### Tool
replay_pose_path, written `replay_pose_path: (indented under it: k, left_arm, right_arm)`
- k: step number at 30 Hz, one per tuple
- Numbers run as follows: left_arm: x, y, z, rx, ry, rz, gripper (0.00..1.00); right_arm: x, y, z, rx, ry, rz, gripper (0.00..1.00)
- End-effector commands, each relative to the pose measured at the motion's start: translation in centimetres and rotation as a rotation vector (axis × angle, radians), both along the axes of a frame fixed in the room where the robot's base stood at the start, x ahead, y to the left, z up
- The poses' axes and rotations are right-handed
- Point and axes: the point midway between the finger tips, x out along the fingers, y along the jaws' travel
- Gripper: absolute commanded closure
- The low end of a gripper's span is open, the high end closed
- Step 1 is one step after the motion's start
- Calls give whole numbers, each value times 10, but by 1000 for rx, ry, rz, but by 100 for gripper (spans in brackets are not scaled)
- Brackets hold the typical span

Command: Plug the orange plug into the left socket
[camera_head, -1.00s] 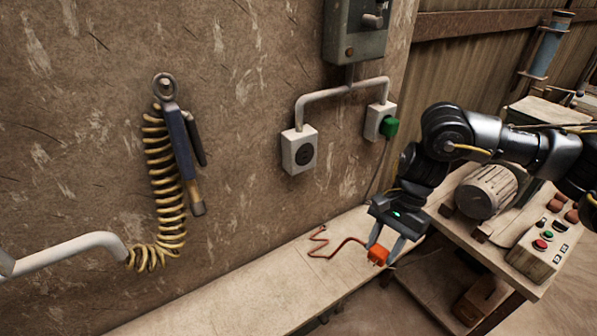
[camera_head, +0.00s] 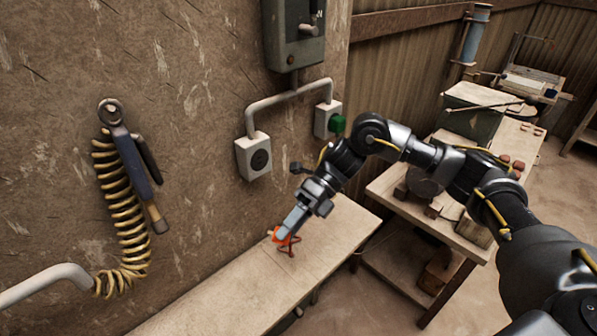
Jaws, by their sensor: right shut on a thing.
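The orange plug (camera_head: 283,236) is at the tip of my right gripper (camera_head: 289,227), above the bench along the wall. My right gripper is shut on it, and the gripper's fingers partly hide it. Its red cord (camera_head: 290,249) shows just below it, near the bench top. The left socket (camera_head: 254,157) is a pale wall box with a dark round face, and it is empty. It lies above and to the left of the plug, clearly apart from it. The right socket (camera_head: 321,121) holds a green plug (camera_head: 337,124). My left gripper is not in view.
A grey switch box (camera_head: 293,35) with conduit hangs above the sockets. A tool with a coiled yellow hose (camera_head: 125,215) hangs on the wall at left. The wooden bench (camera_head: 225,300) is mostly clear. A worktable with machinery (camera_head: 400,190) stands behind my right arm.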

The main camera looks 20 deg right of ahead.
Motion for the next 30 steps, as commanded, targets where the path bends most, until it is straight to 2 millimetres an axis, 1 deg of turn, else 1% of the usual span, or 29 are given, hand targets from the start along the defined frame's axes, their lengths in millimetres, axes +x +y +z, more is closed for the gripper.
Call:
replay_pose_path:
  k: [1, 4, 6, 9, 12, 15, 22, 26, 30]
  left_arm:
    - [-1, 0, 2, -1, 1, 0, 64]
    - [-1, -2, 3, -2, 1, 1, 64]
    - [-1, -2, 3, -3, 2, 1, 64]
    - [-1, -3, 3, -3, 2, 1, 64]
    - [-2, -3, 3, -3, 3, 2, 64]
    - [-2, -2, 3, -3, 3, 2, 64]
    - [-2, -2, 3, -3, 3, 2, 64]
    - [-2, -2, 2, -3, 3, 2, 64]
    - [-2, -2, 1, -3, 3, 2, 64]
  right_arm:
    - [8, -8, 15, 51, 50, -117, 87]
    - [23, -19, 50, 172, 144, -311, 87]
    - [29, -25, 73, 264, 203, -396, 87]
    - [33, -29, 91, 372, 273, -444, 87]
    - [34, -31, 99, 443, 319, -457, 87]
    - [34, -31, 103, 478, 339, -458, 87]
    - [37, -30, 103, 486, 342, -456, 87]
    - [45, -27, 103, 486, 341, -456, 87]
    - [57, -22, 103, 485, 341, -455, 87]
